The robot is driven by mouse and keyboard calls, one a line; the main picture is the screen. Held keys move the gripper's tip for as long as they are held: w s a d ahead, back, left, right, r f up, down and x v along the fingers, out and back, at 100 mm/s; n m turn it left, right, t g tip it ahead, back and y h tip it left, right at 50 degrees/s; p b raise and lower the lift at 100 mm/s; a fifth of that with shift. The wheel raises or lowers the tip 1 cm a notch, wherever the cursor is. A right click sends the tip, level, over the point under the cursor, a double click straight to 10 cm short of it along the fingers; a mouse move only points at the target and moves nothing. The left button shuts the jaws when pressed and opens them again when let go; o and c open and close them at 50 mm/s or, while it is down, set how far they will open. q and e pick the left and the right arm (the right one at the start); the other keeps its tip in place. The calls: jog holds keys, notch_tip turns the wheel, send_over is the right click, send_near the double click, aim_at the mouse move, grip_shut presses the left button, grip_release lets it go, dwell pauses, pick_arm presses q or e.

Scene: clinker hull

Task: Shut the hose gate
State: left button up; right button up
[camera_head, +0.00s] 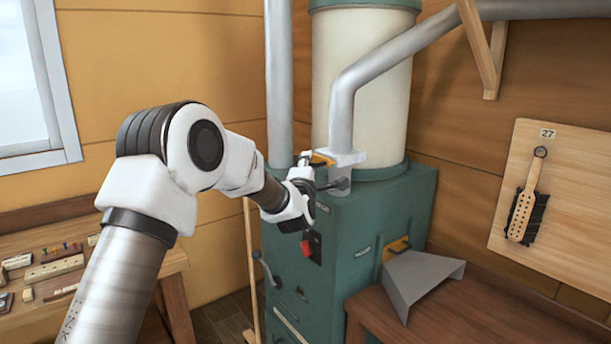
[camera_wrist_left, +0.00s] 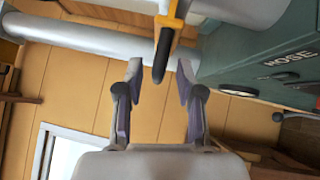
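The hose gate is a grey block (camera_head: 347,159) at the foot of the bent grey pipe, on top of the green machine (camera_head: 385,207). A yellow piece (camera_head: 322,158) sticks out from its left side. In the left wrist view, a yellow bracket (camera_wrist_left: 172,18) carries a dark grip (camera_wrist_left: 161,56), and the word HOSE shows on the green panel (camera_wrist_left: 262,45). My left gripper (camera_head: 328,175) is close to this handle. In the left wrist view, my left gripper (camera_wrist_left: 159,72) is open, with the grip's end between its fingertips and gaps on both sides. My right gripper is out of view.
A second yellow handle (camera_head: 398,245) sits lower on the machine, near a grey metal hood (camera_head: 421,279) on a brown bench (camera_head: 470,312). A red button (camera_head: 306,248) is on the machine's front. A workbench (camera_head: 85,270) with small tools stands left. A brush (camera_head: 525,210) hangs right.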

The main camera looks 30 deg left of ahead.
pick_arm(q)
jog(key=v, duration=1)
jog(key=shift+d, duration=0.15)
jog(key=shift+s+f, duration=0.1)
